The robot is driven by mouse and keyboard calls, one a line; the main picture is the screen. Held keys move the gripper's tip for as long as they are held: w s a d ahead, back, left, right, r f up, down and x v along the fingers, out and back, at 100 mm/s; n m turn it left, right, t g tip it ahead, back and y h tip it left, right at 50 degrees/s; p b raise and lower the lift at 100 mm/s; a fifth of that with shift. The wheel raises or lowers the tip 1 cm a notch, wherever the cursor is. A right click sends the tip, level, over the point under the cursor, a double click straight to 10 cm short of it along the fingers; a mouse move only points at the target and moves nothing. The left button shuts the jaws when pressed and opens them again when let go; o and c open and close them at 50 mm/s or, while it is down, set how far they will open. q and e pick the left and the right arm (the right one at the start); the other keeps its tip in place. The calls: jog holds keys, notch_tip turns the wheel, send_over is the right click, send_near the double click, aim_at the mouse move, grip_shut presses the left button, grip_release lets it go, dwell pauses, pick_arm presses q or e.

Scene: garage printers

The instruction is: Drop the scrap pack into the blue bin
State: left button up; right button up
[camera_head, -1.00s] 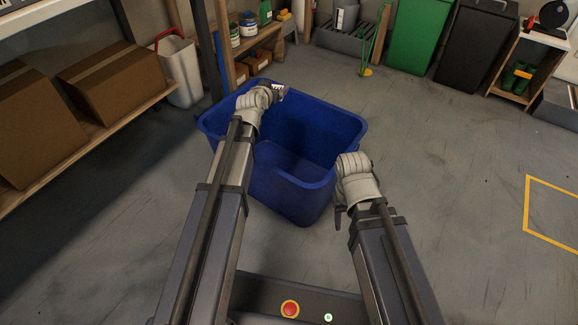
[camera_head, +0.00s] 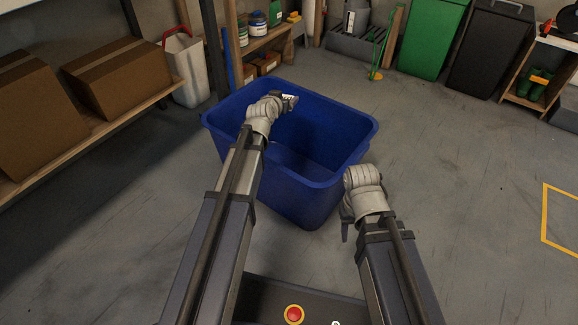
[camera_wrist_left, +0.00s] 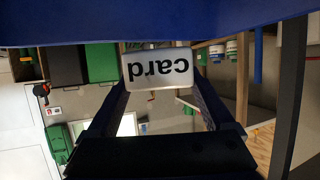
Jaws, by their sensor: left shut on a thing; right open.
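The blue bin (camera_head: 310,205) stands open on the floor in front of me. My left gripper (camera_head: 287,100) is over the bin's opening, toward its back-left side. It is shut on the scrap pack (camera_wrist_left: 157,68), a small pale block whose face reads "card" upside down between the fingers in the left wrist view. In the head view only a small white bit of the pack (camera_head: 291,98) shows. The bin's blue wall (camera_wrist_left: 150,22) fills the top of the left wrist view. My right gripper (camera_head: 346,228) is open and empty, outside the bin by its front-right corner.
A shelf with cardboard boxes (camera_head: 120,78) and a white bin (camera_head: 186,70) are at the left. A green bin (camera_head: 433,38) and a black bin (camera_head: 490,50) stand at the back. The floor to the right is clear, with a yellow marking (camera_head: 545,215).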

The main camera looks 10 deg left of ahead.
pick_arm(q)
jog(key=shift+f+b, duration=0.35)
jog(key=shift+f, duration=0.35)
pick_arm(e)
jog(key=shift+f, duration=0.7)
pick_arm(q)
jog(key=o, duration=1.1)
jog(key=shift+c, duration=0.2)
jog(key=shift+r, duration=0.1)
pick_arm(e)
jog(key=shift+r, duration=0.1)
pick_arm(q)
jog(key=p+v, duration=0.3)
jog(key=v, duration=0.4)
jog(key=shift+s, duration=0.35)
pick_arm(e)
notch_tip(320, 180, up, 3)
jog(key=shift+f, duration=0.1)
pick_arm(q)
jog(key=shift+r, duration=0.2)
